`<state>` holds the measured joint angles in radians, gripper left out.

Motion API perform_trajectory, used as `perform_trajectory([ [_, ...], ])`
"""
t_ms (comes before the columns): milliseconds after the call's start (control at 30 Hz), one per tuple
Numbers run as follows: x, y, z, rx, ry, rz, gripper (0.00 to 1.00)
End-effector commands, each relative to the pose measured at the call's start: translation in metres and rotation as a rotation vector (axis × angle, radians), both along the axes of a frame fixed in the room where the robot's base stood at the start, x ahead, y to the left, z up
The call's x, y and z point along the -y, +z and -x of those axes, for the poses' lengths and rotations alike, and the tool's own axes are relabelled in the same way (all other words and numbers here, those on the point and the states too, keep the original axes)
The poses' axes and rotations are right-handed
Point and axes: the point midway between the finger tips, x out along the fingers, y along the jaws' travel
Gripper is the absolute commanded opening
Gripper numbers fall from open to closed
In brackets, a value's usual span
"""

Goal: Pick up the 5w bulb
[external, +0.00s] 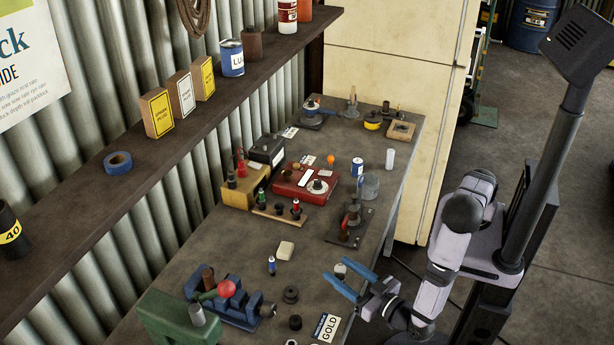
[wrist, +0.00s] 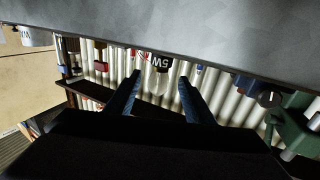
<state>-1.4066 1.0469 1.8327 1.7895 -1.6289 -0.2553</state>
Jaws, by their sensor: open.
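The 5w bulb (wrist: 159,82) shows in the wrist view with clear glass and a dark base marked 5W. It appears upside down against the grey table surface (wrist: 150,25). My gripper (wrist: 160,76) is open, with one blue finger on each side of the bulb and a visible gap on both sides. In the external view my gripper (external: 337,268) reaches low over the table's right edge. A small pale object, apparently the bulb (external: 340,271), stands between its fingertips. Its details are too small to read there.
A blue vise (external: 240,302) with a red ball stands left of the gripper. A GOLD card (external: 326,327) and dark rings (external: 290,294) lie nearby. A dark stand (external: 349,226) is farther back.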

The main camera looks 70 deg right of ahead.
Motion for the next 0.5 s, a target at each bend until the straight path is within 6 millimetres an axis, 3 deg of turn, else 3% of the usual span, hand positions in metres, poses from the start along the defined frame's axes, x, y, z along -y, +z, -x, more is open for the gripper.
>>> perform_trajectory([
  [500, 0.021, 0.002, -0.045, 0.0, -0.002, 0.001, 0.48],
])
